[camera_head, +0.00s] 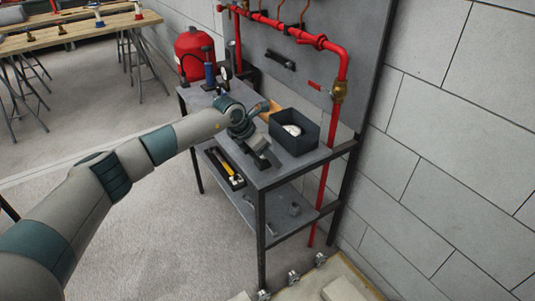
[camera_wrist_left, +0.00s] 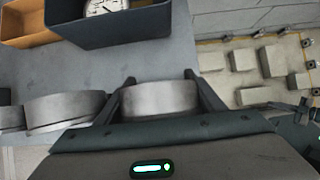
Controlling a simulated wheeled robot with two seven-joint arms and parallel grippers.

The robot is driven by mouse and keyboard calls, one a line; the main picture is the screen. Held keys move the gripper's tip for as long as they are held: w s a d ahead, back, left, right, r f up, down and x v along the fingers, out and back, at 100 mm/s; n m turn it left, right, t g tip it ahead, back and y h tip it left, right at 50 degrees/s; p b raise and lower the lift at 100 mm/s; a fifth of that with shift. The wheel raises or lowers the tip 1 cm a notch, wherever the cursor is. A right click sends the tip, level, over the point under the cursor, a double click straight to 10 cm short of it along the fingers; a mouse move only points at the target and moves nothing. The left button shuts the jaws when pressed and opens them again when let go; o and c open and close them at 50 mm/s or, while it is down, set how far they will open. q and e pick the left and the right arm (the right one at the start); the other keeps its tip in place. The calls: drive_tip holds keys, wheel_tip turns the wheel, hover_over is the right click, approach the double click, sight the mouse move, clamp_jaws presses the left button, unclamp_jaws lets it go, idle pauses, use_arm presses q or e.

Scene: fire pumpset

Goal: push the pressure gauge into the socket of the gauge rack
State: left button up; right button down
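My left gripper (camera_wrist_left: 158,82) is low over the front of the grey table; it also shows in the head view (camera_head: 261,158). In the left wrist view its two dark fingers stand on both sides of a light grey round body, seen edge-on, which fits closely between them. I take this body for the pressure gauge (camera_wrist_left: 160,98); its dial is not visible. More grey round bodies (camera_wrist_left: 65,108) stand left of the fingers, partly cut off by the hand. I cannot clearly make out the gauge rack or its socket. My right gripper is not in view.
A dark open box (camera_head: 306,140) holding a white-faced dial (camera_head: 292,130) stands behind my gripper. A brown tray (camera_wrist_left: 25,20) is beside it. A red tank (camera_head: 195,52) stands at the table's back left. Red pipes (camera_head: 342,65) run along the right.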

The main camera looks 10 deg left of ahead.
use_arm(q)
drive_tip(key=o, duration=0.3)
drive_tip(key=shift+r, duration=0.1)
drive_tip(key=b+v, duration=0.2)
drive_tip(key=v, duration=1.5)
drive_tip(key=shift+s+a+r+b, duration=0.15)
drive_tip(key=shift+r+b, duration=0.05)
drive_tip(key=shift+b, duration=0.1)
